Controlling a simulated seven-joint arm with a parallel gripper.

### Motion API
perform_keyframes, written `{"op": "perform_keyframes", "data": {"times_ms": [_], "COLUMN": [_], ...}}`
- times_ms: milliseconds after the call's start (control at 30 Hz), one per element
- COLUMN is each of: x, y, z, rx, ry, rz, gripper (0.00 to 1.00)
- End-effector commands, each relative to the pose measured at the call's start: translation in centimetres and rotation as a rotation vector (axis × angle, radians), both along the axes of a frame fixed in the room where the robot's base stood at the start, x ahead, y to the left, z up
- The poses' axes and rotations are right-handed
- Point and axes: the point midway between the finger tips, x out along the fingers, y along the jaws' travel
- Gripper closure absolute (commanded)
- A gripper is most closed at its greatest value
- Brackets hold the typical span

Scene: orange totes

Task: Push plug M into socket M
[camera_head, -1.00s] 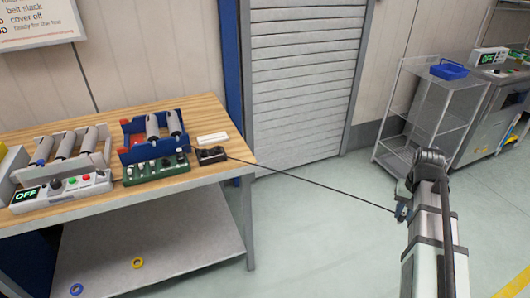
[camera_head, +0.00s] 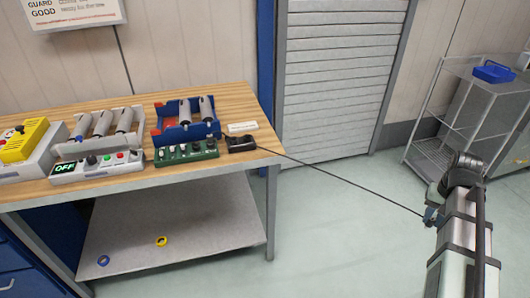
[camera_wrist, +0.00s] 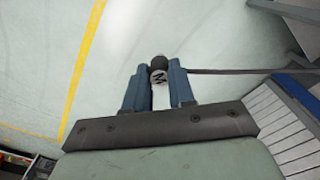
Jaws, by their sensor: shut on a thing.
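Plug M (camera_wrist: 158,75) is a dark round plug with a pale face marked M. In the wrist view it sits between the two blue fingers of my gripper (camera_wrist: 158,88), which is shut on it. A dark cable (camera_head: 340,179) runs from the plug to a small black block (camera_head: 241,143) at the right end of the workbench. In the head view my gripper (camera_head: 431,215) is over open floor, well right of the bench. A green panel (camera_head: 187,152) with several sockets or knobs stands at the bench's front. Its labels are too small to read, so I cannot tell which is socket M.
The wooden workbench (camera_head: 233,97) also holds a blue rack (camera_head: 158,136) with rollers, a control box reading OFF (camera_head: 97,166) and a yellow box (camera_head: 24,139). Two rings lie on its lower shelf (camera_head: 205,225). A wire shelf cart (camera_head: 437,150) stands right. The floor between is clear.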

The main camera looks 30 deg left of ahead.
Motion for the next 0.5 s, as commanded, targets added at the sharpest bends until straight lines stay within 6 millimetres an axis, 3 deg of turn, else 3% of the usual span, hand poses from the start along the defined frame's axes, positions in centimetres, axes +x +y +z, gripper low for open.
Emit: {"op": "perform_keyframes", "data": {"times_ms": [267, 367, 500], "x": [0.0, 0.0, -0.2], "y": [0.7, 2.2, 5.7], "z": [0.0, 0.0, 0.1], "rx": [0.0, 0.0, 0.0], "ry": [0.0, 0.0, 0.0], "rz": [0.011, 0.035, 0.092], "gripper": [1.0, 1.0, 1.0]}}
